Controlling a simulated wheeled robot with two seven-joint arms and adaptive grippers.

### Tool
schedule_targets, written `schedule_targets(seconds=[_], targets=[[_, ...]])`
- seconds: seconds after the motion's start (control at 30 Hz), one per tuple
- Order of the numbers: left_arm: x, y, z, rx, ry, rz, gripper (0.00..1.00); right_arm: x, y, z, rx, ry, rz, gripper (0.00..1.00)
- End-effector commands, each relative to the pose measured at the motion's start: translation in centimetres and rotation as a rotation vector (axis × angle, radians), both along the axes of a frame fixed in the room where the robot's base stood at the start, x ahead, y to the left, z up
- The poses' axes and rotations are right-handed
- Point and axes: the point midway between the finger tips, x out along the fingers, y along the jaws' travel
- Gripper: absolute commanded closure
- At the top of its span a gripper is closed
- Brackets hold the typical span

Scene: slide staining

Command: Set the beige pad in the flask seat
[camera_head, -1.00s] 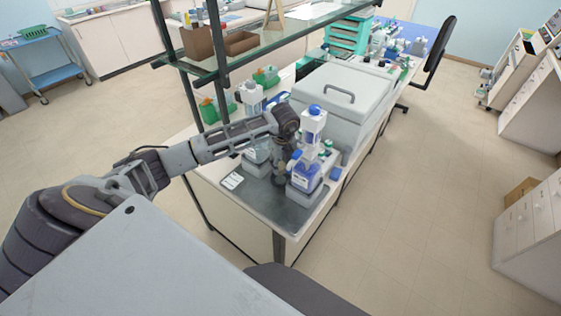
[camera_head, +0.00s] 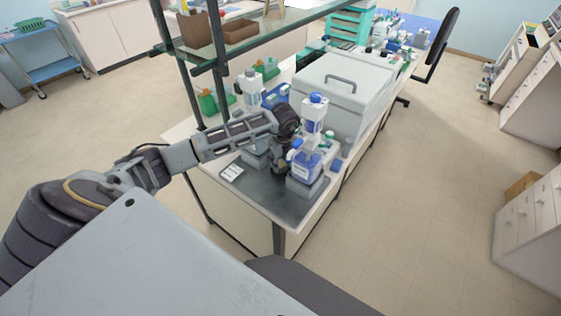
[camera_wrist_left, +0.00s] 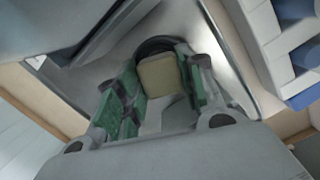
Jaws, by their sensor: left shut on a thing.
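In the left wrist view, the beige pad (camera_wrist_left: 158,77) is a small rounded square between the green-padded fingers of my left gripper (camera_wrist_left: 160,92), which is shut on it. A dark round ring (camera_wrist_left: 152,46), which looks like the flask seat, shows just behind the pad. I cannot tell whether the pad touches it. In the head view my left gripper (camera_head: 279,163) points down over the grey bench end, between two dispenser stations. The pad and the seat are hidden there by the gripper and wrist. My right gripper is out of view.
A dispenser bottle with blue liquid (camera_head: 306,164) stands on a grey base close to the right of the gripper. Another white bottle (camera_head: 250,88) stands behind the forearm. A large lidded grey box (camera_head: 340,95) is farther back. A white card (camera_head: 231,172) lies at the bench's left.

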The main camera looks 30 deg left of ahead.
Motion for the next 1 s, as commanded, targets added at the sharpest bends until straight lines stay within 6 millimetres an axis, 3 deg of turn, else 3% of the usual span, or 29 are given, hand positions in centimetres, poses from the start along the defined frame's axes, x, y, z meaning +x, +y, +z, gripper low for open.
schedule_targets(seconds=[0.87,0.9,1.0], targets=[[0.01,0.01,-0.93,0.000,0.000,0.000,0.81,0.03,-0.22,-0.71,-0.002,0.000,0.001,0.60],[0.01,0.01,-0.87,0.000,0.000,0.000,0.56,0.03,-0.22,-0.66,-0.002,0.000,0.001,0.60],[0.01,0.01,-0.85,0.000,0.000,0.000,0.44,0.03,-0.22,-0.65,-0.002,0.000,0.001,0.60]])
